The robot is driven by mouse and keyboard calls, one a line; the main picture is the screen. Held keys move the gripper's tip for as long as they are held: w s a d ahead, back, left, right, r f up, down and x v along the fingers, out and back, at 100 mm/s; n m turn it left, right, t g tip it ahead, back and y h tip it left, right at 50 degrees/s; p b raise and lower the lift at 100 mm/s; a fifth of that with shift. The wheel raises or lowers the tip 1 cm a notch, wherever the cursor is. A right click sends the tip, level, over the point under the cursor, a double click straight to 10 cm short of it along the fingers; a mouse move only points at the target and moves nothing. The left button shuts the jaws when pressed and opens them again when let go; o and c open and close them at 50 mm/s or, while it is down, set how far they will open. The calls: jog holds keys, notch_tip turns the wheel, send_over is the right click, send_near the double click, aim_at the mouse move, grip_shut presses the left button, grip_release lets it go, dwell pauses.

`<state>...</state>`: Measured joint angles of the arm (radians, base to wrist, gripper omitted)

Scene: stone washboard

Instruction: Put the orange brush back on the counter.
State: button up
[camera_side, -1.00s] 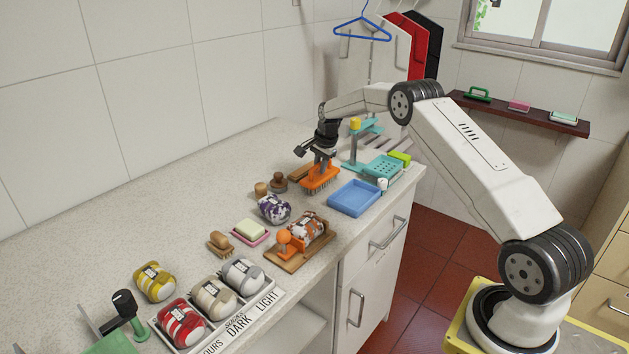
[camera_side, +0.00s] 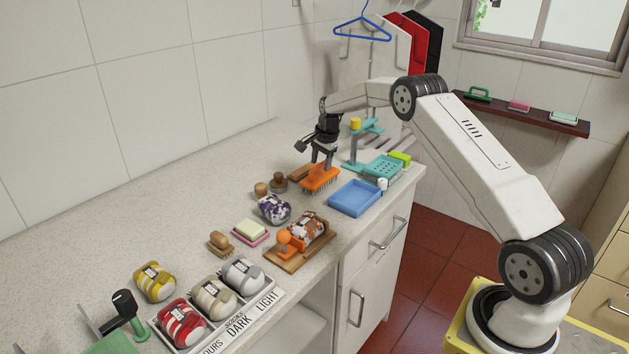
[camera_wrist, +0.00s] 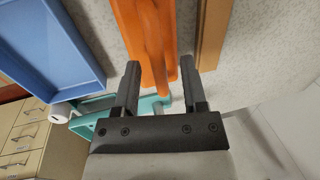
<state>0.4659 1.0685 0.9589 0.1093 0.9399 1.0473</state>
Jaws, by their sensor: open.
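The orange brush (camera_side: 320,179) rests bristles down on the stone counter (camera_side: 190,205), towards its far end. It also shows in the wrist view (camera_wrist: 150,35), where its handle lies between the fingers. My gripper (camera_side: 322,160) is open just above the brush in the side view; in the wrist view its two dark fingers (camera_wrist: 165,72) stand apart on either side of the handle, with space beside it. Whether a finger still touches the brush I cannot tell.
A blue tray (camera_side: 355,198) and a teal stand (camera_side: 357,150) are right of the brush. A wooden piece (camera_side: 300,173) lies close on its left. Wooden brushes (camera_side: 279,182) and a purple-white bundle (camera_side: 273,209) stand nearer. The counter along the wall is clear.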

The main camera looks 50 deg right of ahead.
aim_at(326, 177)
notch_tip(326, 177, up, 10)
jog(key=s, duration=0.2)
jog(key=shift+r, duration=0.15)
dwell(0.6)
jog(key=s+a+f+n, duration=0.1)
jog(key=s+a+n, duration=0.6)
jog(key=a, duration=0.4)
jog(key=s+a+f+n, duration=0.2)
jog(key=s+a+n, duration=0.4)
jog(key=s+a, duration=0.5)
jog(key=s+a+f+n, duration=0.2)
jog(key=s+a+n, duration=0.3)
jog(key=s, duration=0.5)
jog(key=shift+a+f, duration=0.25)
jog(key=shift+f, duration=0.15)
